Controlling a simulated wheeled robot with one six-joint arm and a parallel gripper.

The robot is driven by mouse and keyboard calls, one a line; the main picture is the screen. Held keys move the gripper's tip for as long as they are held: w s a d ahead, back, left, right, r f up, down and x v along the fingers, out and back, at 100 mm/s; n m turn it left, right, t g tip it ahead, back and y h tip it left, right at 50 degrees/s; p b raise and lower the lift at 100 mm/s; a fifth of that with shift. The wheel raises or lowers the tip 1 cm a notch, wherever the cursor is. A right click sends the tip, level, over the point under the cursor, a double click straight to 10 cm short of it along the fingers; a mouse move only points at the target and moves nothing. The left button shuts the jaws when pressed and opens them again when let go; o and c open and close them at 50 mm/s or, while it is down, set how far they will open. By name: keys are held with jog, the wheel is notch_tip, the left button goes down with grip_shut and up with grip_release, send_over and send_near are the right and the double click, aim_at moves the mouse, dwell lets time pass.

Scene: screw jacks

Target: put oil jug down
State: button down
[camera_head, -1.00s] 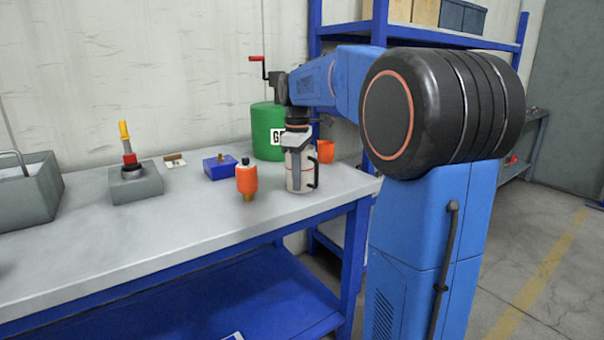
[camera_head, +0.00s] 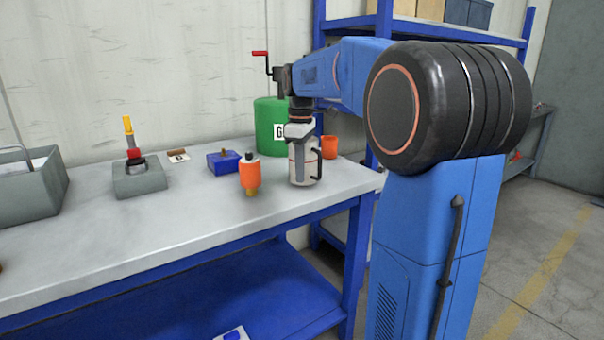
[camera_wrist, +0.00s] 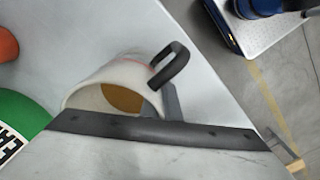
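The oil jug (camera_head: 310,171) is a whitish cylinder with a dark handle on its right. It is at the right end of the grey workbench (camera_head: 190,222), with its base at or very near the top; a small gap cannot be ruled out. My gripper (camera_head: 299,162) points down over it, with a grey finger along its side. In the wrist view the jug's pale rim (camera_wrist: 88,98), brownish inside and dark handle (camera_wrist: 172,64) show. One finger (camera_wrist: 172,101) lies close against the jug beside the handle; the other is hidden. The grip looks shut on the jug.
A green drum (camera_head: 270,125) and an orange cup (camera_head: 329,147) are close behind. A screw jack (camera_head: 139,177) stands farther left. The bench's front is clear.

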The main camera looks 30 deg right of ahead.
notch_tip(320, 180, up, 9)
dwell(0.4)
dwell(0.9)
